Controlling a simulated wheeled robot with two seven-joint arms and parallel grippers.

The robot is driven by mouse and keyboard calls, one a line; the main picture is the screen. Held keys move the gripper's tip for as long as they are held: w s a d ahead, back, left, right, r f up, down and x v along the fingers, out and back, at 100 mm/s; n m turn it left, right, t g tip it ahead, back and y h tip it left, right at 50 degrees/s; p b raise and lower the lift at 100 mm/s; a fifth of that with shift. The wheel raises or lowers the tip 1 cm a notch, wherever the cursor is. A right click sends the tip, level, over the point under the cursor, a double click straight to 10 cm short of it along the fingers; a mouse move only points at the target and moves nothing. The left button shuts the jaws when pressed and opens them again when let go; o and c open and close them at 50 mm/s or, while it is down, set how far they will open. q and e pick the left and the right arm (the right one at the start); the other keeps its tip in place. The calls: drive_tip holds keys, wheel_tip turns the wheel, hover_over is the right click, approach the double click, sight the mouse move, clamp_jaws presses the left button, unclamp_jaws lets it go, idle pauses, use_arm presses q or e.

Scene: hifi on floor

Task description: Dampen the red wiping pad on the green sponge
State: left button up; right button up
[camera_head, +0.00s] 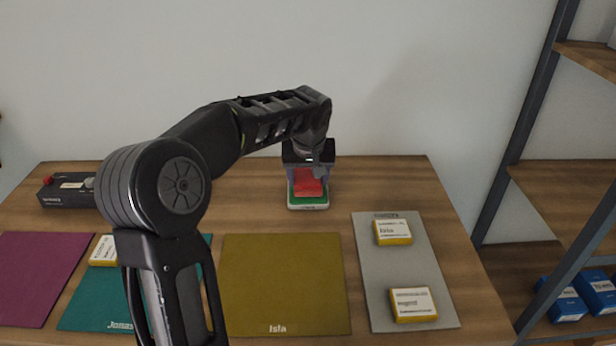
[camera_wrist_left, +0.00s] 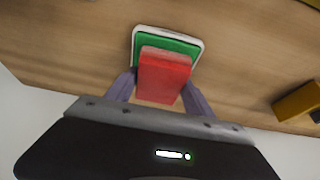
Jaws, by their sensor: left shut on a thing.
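The red wiping pad (camera_head: 309,186) is held between the fingers of my left gripper (camera_head: 308,182), which is shut on it. The green sponge (camera_head: 309,201) lies in a white tray (camera_head: 308,207) on the table, right below the pad. In the left wrist view the pad (camera_wrist_left: 164,75) covers much of the sponge (camera_wrist_left: 184,46), and the left gripper's two fingers (camera_wrist_left: 158,90) flank the pad. I cannot tell for sure whether the pad touches the sponge. My right gripper is not in view.
On the wooden table (camera_head: 410,180) lie a purple mat (camera_head: 40,275), a teal mat (camera_head: 90,305), an olive mat (camera_head: 283,280) and a grey mat (camera_head: 385,270). Yellow boxes (camera_head: 392,233) stand on the grey mat; another (camera_head: 103,251) is on the teal one. A black device (camera_head: 66,190) stands at left, shelves (camera_head: 560,195) at right.

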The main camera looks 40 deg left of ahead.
sight(308, 177)
use_arm(q)
drive_tip(key=shift+f+b, duration=0.45)
drive_tip(key=shift+f, duration=0.1)
idle(1.6)
drive_tip(key=shift+r+p, duration=2.5)
drive_tip(key=shift+r, duration=1.1)
